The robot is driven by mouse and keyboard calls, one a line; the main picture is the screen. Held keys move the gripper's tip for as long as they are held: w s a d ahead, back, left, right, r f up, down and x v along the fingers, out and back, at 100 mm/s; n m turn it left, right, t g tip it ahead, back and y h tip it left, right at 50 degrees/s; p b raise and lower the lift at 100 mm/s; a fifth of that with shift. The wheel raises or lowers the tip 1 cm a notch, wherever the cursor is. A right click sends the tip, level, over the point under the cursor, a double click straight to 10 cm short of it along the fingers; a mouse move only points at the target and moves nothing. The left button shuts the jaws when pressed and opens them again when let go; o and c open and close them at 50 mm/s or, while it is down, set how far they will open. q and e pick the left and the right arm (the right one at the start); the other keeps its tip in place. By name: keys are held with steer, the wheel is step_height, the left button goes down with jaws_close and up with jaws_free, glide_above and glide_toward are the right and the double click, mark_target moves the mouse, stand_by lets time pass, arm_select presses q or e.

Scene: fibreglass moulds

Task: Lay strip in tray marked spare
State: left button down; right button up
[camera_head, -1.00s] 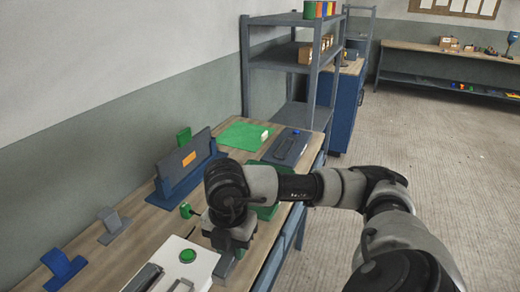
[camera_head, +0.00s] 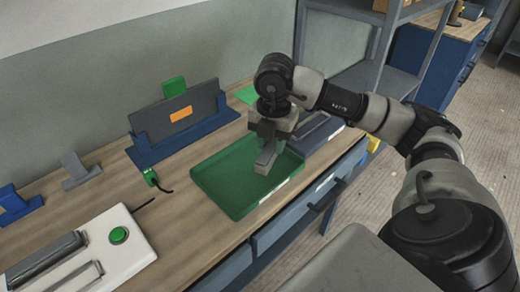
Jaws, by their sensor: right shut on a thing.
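My right gripper (camera_head: 266,158) points down over the green tray (camera_head: 216,190), with its fingertips low inside the tray's outline. It is shut on a small grey piece, apparently the strip, mostly hidden by the fingers. I cannot tell whether the piece touches the tray floor. The tray is shallow, and the rest of its visible floor is bare. A pale label sits on its front side, too small to read. My left gripper is not in view.
A dark grey panel in a blue stand (camera_head: 182,138) is behind the tray. A white box with a green button (camera_head: 118,235) is at front left. A dark tray-like item (camera_head: 318,136) lies right of the green tray. A shelf rack (camera_head: 385,40) stands beyond.

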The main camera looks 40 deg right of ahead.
steer(key=p, duration=0.2)
glide_above(245, 160)
step_height(245, 160, down, 7)
steer(key=shift+w+r, duration=0.1)
steer(key=shift+r, duration=0.05)
step_height(245, 160, down, 4)
steer(key=shift+f+p, duration=0.1)
steer(key=shift+p, duration=0.55)
steer(key=o, duration=0.5)
steer(key=shift+f, duration=0.15)
steer(key=o, duration=0.5)
steer(key=shift+c, duration=0.2)
